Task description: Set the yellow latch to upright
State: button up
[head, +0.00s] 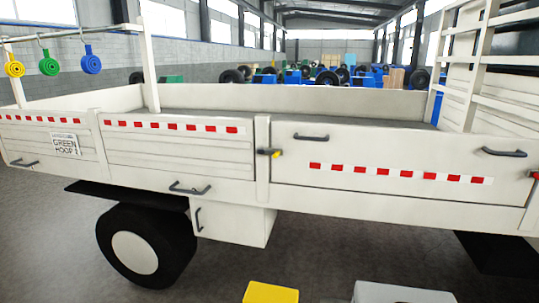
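The yellow latch (275,154) is on the side of a white truck bed, at the upper left corner of the right-hand side panel (390,150). It looks small, with a dark part at the left and a yellow end pointing right. It lies roughly level, not upright. It sits across the seam between the white post (262,185) and the panel. My gripper is not in view, and nothing covers the latch.
A red latch (535,174) is at the right picture edge. Grey handles (311,137) stick out from the panels. Yellow, green and blue discs hang from a rail at upper left, above a "GREEN HOOP" sign (65,145). Grey floor lies before the truck.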

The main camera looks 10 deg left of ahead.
aim_at(268, 153)
jog(key=i+j, duration=0.15)
jog(key=j, duration=0.25)
jog(key=i+j, duration=0.2)
jog(key=j, duration=0.2)
jog(key=i+j, duration=0.15)
jog(key=j, duration=0.25)
jog(key=i+j, duration=0.15)
jog(key=j, duration=0.25)
jog(key=i+j, duration=0.2)
jog(key=j, duration=0.2)
